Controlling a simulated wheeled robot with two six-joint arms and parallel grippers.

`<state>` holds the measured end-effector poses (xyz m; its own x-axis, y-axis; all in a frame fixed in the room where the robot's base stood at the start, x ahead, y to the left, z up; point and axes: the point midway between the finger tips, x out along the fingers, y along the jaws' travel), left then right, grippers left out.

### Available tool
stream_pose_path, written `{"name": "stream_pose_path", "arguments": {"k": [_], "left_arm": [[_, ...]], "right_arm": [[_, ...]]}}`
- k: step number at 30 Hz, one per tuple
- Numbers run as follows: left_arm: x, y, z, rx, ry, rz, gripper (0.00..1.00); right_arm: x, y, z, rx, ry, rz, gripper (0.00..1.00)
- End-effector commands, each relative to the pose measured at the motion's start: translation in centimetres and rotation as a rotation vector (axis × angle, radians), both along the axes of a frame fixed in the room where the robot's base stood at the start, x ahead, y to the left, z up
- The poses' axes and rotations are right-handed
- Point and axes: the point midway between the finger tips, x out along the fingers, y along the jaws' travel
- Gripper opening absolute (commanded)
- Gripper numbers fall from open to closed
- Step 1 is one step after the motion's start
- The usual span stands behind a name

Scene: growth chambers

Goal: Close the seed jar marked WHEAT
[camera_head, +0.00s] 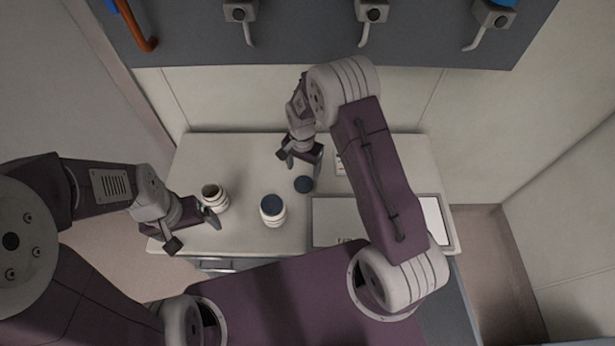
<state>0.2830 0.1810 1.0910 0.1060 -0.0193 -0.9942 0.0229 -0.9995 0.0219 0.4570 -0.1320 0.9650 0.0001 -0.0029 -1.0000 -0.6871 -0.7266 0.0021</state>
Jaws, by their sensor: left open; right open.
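A white jar (215,201) with a dark open mouth stands upright at the left of the white table. A second white jar (273,216) with a dark blue top stands to its right. I cannot read WHEAT on either. A dark blue round lid (304,184) lies on the table further right. My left gripper (191,232) is open and empty, with one finger close beside the open jar; I cannot tell whether they touch. My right gripper (300,164) is open just behind the lid, apart from it in the picture.
A shallow tray or panel (325,232) lies on the table's right side, partly hidden by my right arm. A small pale item (340,166) shows beside that arm. Hooks (364,35) line the grey wall panel behind. The table's back left is clear.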

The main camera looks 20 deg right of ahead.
Motion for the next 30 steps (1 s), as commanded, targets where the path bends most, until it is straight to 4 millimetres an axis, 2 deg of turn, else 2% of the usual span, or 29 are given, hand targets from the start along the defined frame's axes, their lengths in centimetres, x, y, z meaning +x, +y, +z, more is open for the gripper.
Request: {"name": "stream_pose_path", "arguments": {"k": [8,16,26,30], "left_arm": [[0.0,0.0,0.0,0.0,0.0,0.0,0.95],[0.0,0.0,1.1,0.0,0.0,0.0,0.95],[0.0,0.0,1.1,0.0,0.0,0.0,0.95],[0.0,0.0,2.3,0.0,0.0,0.0,0.95]], "right_arm": [[0.0,0.0,-0.2,0.0,-0.001,0.0,0.73],[0.1,-0.1,-3.4,0.0,0.0,0.0,0.73],[0.1,-0.1,-3.9,0.0,-0.003,0.0,0.73],[0.3,-0.1,-5.4,0.0,0.001,0.0,0.73]]}}
